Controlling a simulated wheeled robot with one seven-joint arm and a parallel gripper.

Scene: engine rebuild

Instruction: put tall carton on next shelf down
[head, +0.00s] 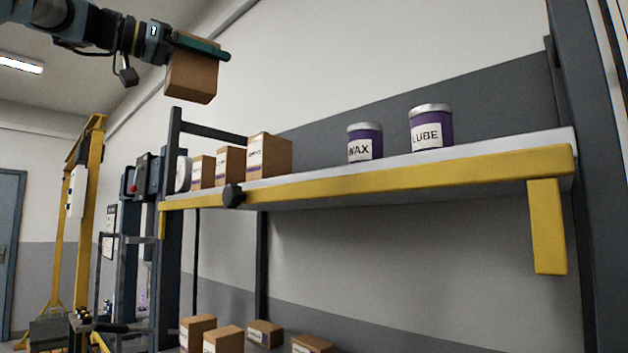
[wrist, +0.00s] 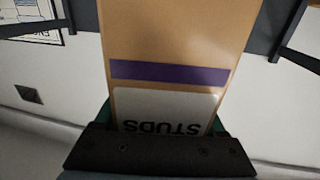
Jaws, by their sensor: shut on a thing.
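The tall carton (head: 191,79) is brown cardboard and hangs in my gripper (head: 200,45) at the upper left of the head view, above the left end of the upper shelf (head: 400,178). In the wrist view the carton (wrist: 180,30) fills the middle, with a purple band and a white label reading STUDS, upside down in that picture. My gripper (wrist: 160,135) is shut on it; the green fingers show at its sides. The lower level, at the bottom of the head view, holds several cartons (head: 223,340); its surface is mostly cut off.
On the upper shelf stand three cartons (head: 270,156) at the left, a WAX can (head: 364,143) and a LUBE can (head: 431,128) to the right. A dark upright post (head: 575,150) bounds the right. Yellow frame posts (head: 88,200) stand at the left.

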